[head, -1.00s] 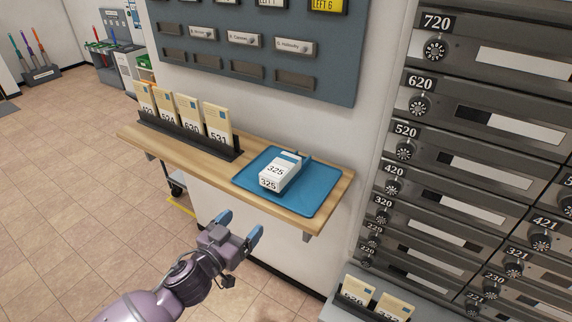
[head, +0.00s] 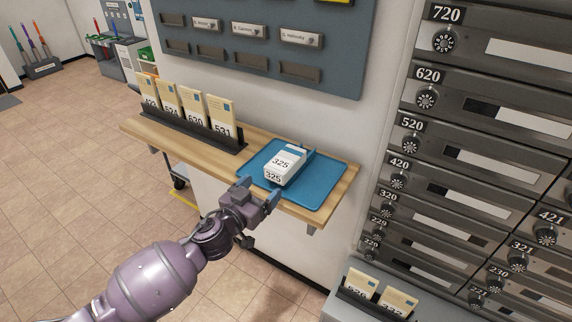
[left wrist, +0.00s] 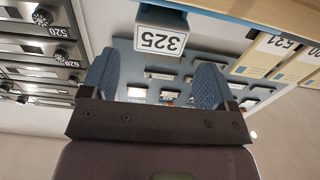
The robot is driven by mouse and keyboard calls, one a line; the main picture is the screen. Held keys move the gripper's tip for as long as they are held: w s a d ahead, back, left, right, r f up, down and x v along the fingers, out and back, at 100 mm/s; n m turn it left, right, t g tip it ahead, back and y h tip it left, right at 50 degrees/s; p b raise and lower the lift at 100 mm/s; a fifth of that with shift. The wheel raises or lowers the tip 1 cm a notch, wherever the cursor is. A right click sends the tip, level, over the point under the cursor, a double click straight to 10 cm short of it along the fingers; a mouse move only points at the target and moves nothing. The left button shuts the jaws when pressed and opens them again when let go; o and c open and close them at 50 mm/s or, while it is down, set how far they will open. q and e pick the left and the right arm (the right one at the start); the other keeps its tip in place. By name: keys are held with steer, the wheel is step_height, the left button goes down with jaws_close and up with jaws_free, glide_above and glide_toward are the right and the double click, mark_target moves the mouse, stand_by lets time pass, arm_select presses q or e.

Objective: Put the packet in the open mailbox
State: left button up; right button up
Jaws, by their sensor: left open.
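The packet (head: 284,163) is a white box marked 325, lying on a blue tray (head: 322,186) on the wooden shelf. It also shows in the left wrist view (left wrist: 162,36), just beyond the fingertips and between their lines. My left gripper (head: 258,189) is open and empty, with its blue fingers pointing at the near end of the packet. The fingertips are close to the tray's front edge; I cannot tell whether they touch anything. Numbered mailboxes (head: 499,85) fill the right side, and the doors in view look shut. My right gripper is not in view.
A black rack (head: 195,134) of numbered envelopes stands at the left on the wooden shelf (head: 143,128). A grey-blue panel with name plates (head: 262,62) hangs above. More envelopes (head: 362,283) stand at the bottom right.

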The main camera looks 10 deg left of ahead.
mark_target(273, 172)
arm_select(q)
steer(key=x, duration=0.3)
steer(key=shift+w+d, duration=0.1)
steer(key=shift+w, duration=0.1)
steer(key=shift+b+x, duration=0.35)
steer(key=shift+x, duration=1.1)
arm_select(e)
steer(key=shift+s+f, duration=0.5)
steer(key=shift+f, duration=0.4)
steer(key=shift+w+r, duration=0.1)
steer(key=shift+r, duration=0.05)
arm_select(q)
steer(key=shift+c, duration=0.7)
steer(key=c, duration=0.6)
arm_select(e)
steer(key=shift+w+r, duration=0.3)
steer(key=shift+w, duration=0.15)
arm_select(q)
steer(key=shift+r, duration=0.2)
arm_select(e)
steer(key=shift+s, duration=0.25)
